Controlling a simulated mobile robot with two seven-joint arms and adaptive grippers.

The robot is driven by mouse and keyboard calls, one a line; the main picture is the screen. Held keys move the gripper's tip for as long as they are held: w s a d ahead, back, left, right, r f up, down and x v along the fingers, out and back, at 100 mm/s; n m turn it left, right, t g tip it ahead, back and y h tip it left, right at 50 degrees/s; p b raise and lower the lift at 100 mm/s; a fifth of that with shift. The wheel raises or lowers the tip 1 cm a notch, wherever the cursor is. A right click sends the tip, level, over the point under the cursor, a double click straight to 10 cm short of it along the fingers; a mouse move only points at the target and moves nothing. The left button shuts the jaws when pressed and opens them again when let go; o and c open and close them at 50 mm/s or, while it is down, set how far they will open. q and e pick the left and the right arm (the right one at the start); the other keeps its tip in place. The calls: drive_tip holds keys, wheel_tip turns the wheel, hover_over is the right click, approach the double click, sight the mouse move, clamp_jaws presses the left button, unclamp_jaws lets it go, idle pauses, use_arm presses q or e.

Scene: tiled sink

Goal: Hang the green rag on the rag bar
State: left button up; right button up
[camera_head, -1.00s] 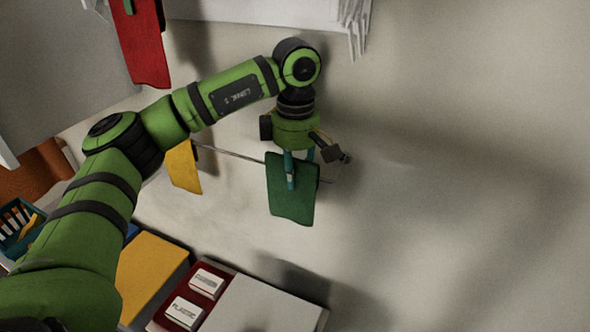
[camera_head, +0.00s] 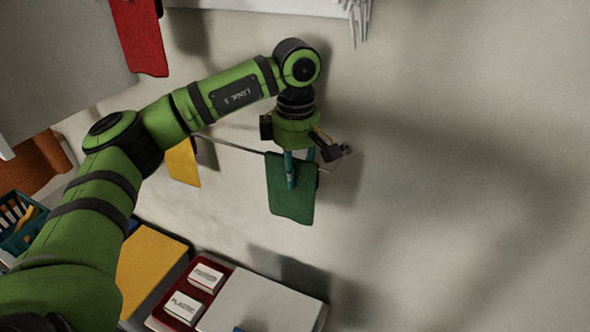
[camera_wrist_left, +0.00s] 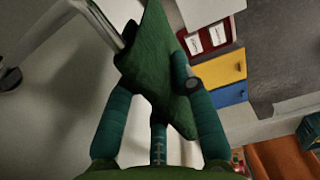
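The green rag (camera_head: 290,205) hangs down at the right part of a thin rag bar (camera_head: 232,152). Most of it lies below the bar; whether it is folded over the bar is hard to see. My left gripper (camera_head: 298,170) is above it. One finger lies across the rag's front, and another reaches its upper edge. In the left wrist view the rag (camera_wrist_left: 152,55) is between the fingers, with the left fingertip hidden behind it. Whether the fingers press on it does not show. My right gripper is out of view.
A yellow rag (camera_head: 183,162) hangs farther left on the bar. A red cloth (camera_head: 142,40) hangs at the upper left. Below are a yellow box (camera_head: 150,270), a red tray with labelled white pieces (camera_head: 222,268), a pale block (camera_head: 262,305) and a teal basket (camera_head: 14,222). The wall to the right is bare.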

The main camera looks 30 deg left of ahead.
use_arm(q)
drive_tip(key=shift+o, duration=1.1)
